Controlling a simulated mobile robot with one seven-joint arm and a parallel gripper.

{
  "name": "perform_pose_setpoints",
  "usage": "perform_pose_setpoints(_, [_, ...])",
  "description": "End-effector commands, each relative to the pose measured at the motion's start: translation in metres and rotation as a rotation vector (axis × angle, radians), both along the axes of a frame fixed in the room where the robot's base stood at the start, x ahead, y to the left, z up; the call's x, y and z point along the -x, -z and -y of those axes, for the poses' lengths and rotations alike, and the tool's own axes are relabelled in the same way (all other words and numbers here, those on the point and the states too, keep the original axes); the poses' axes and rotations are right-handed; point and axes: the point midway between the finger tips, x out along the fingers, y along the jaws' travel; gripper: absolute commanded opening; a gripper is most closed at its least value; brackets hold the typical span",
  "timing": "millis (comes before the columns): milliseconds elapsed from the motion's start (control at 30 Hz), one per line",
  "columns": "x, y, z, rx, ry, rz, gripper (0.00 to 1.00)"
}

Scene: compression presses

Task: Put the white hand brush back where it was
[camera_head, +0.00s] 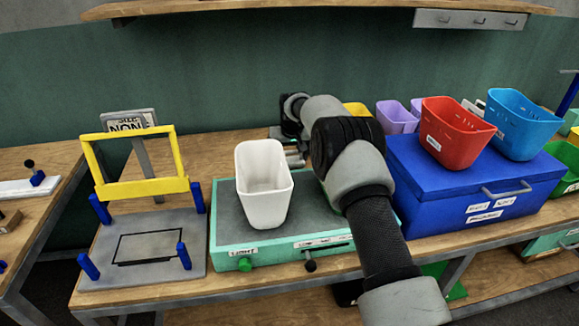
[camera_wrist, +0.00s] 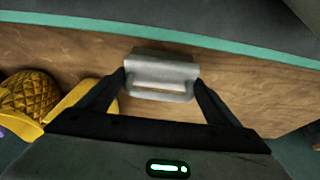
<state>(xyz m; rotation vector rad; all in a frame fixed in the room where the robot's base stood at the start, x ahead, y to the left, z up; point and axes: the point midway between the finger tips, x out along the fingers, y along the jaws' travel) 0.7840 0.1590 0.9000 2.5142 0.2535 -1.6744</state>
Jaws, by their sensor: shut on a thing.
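My gripper (camera_wrist: 162,86) points down over the wooden bench behind the mint-green press. Its black fingers are shut on a pale grey, block-like thing (camera_wrist: 162,66) with a bar along its near side. This may be the white hand brush, but its bristles do not show and I cannot be sure. In the head view a small part of a grey thing (camera_head: 294,157) shows below my gripper, behind the white bin. My arm hides much of the area right of it. I cannot tell whether the held thing touches the bench.
A white bin (camera_head: 264,190) stands on the mint-green press (camera_head: 290,258). Left is a yellow frame (camera_head: 140,188) with blue posts. Right is a blue box (camera_head: 440,190) bearing red (camera_head: 452,130) and blue (camera_head: 522,125) bins. A yellow bin (camera_wrist: 78,96) with a textured yellow thing lies beside my gripper.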

Motion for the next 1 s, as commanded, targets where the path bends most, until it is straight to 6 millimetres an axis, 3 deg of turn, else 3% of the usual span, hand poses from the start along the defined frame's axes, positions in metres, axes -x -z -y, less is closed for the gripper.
perform_pose_setpoints(100, [0.001,0.023,0.000,0.001,0.000,-0.004,0.68])
perform_pose_setpoints(200, [0.000,0.034,0.000,0.000,0.000,-0.002,0.68])
perform_pose_setpoints(567, [0.000,0.039,0.000,0.001,0.000,-0.001,0.68])
perform_pose_setpoints(600, [0.000,0.038,0.000,0.001,0.000,-0.001,0.89])
perform_pose_setpoints(667, [0.000,0.037,0.000,0.001,0.000,-0.002,0.99])
perform_pose_setpoints(1000, [0.001,0.030,0.001,0.001,0.000,-0.001,1.00])
